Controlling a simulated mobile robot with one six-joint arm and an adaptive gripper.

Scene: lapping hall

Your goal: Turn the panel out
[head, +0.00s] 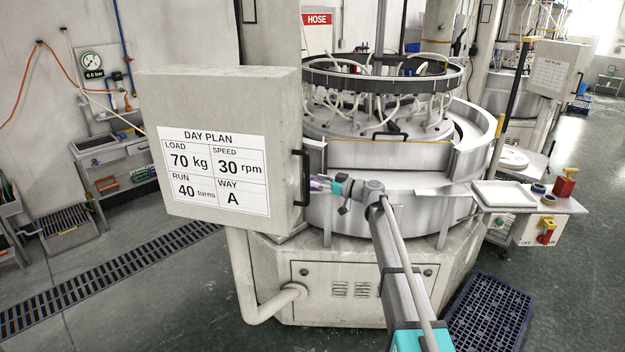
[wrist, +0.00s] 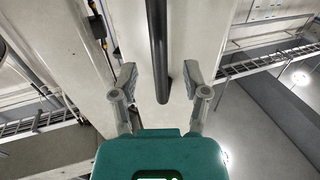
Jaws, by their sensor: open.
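The panel (head: 215,100) is a large grey box at the left in the head view, with a white day plan sheet on its front. A black upright bar handle (head: 301,178) sits on its right side. My gripper (head: 318,184) comes from the right and is at the handle. In the wrist view, my gripper (wrist: 158,80) is open, with one finger on each side of the black handle (wrist: 157,45). Gaps show between the handle and both fingers. The panel's pale face (wrist: 205,45) lies behind the handle.
The round lapping machine (head: 385,110) stands behind and right of the panel. A side shelf with a white tray (head: 503,195) and a switch box (head: 538,230) is at the right. A blue pallet (head: 490,318) lies on the floor. Open floor (head: 150,300) lies at the left front.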

